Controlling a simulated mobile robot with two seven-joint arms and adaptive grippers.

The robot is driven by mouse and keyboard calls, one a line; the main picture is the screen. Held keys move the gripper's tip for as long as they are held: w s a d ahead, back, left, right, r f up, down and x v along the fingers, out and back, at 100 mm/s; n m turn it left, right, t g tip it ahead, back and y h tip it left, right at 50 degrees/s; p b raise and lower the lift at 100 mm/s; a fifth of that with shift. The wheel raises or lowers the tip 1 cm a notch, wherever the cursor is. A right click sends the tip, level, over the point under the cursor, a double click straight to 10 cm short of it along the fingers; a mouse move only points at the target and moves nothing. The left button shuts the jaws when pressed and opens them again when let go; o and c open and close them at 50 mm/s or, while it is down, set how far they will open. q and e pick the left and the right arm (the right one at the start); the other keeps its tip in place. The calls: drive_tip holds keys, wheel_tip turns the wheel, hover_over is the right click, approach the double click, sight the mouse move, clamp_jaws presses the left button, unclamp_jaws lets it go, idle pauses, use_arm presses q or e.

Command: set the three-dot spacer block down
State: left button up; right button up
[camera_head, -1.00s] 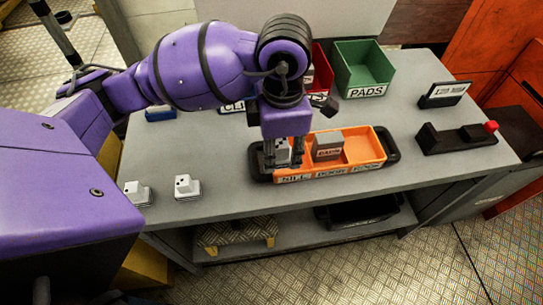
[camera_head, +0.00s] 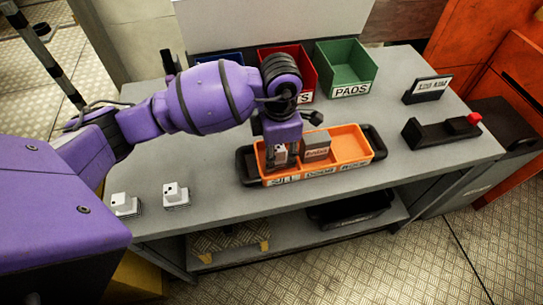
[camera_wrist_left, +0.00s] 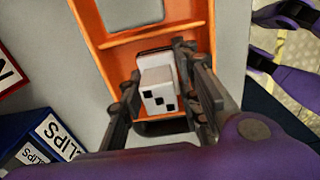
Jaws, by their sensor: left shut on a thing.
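My left gripper (camera_head: 281,162) points down into the left compartment of the orange tray (camera_head: 352,163). It is shut on the three-dot spacer block (camera_wrist_left: 158,96), a small pale block with black square dots on its face. In the left wrist view the fingers (camera_wrist_left: 160,95) stand on both sides of the block. The block also shows partly between the fingers in the head view (camera_head: 280,154). I cannot tell whether its underside touches the tray floor.
A grey labelled block (camera_head: 316,146) stands in the tray's middle compartment; the right compartment looks empty. Two pale dotted blocks (camera_head: 175,195) (camera_head: 125,205) sit at the bench's front left. Red (camera_head: 302,62) and green (camera_head: 345,62) bins stand behind. A black fixture with a red knob (camera_head: 440,131) is at right.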

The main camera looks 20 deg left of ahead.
sight(279, 148)
use_arm(q)
drive_tip(key=shift+f, duration=0.15)
drive_tip(key=o, duration=1.2)
wheel_tip(279, 148, up, 12)
drive_tip(key=shift+r, duration=0.25)
drive_tip(key=shift+d+f, duration=0.1)
